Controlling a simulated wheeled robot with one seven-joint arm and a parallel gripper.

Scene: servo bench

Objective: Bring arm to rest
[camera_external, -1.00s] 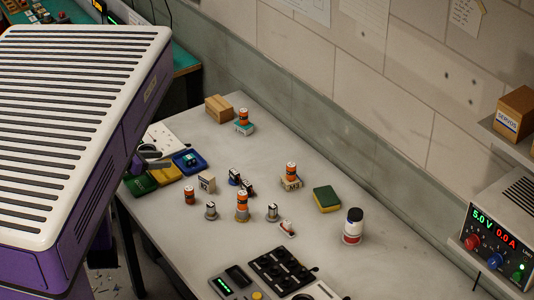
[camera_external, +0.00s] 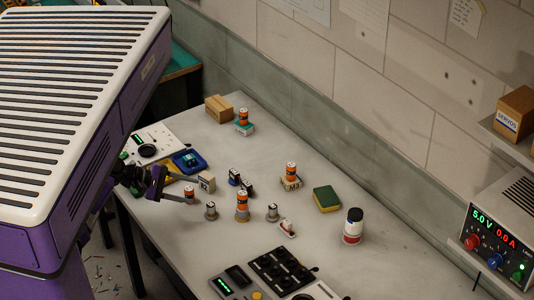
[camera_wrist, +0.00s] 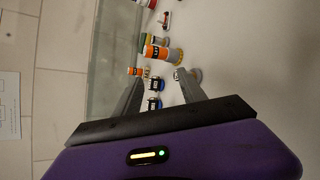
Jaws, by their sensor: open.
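In the wrist view the two grey fingers stand apart, and my gripper (camera_wrist: 158,76) is open. No object is clearly held between the fingers. Two small dark servo-like parts (camera_wrist: 156,84) show in the gap, with orange-banded cylinders (camera_wrist: 155,52) beyond. My purple and white body hides part of the arm in the outside view.
A blue tray (camera_external: 188,160), a cardboard box (camera_external: 218,108), a green-yellow sponge (camera_external: 326,198) and a black-capped bottle (camera_external: 353,226) stand on the bench. A power supply (camera_external: 497,235) is at the right. Several small parts crowd the bench's middle; its back right is clear.

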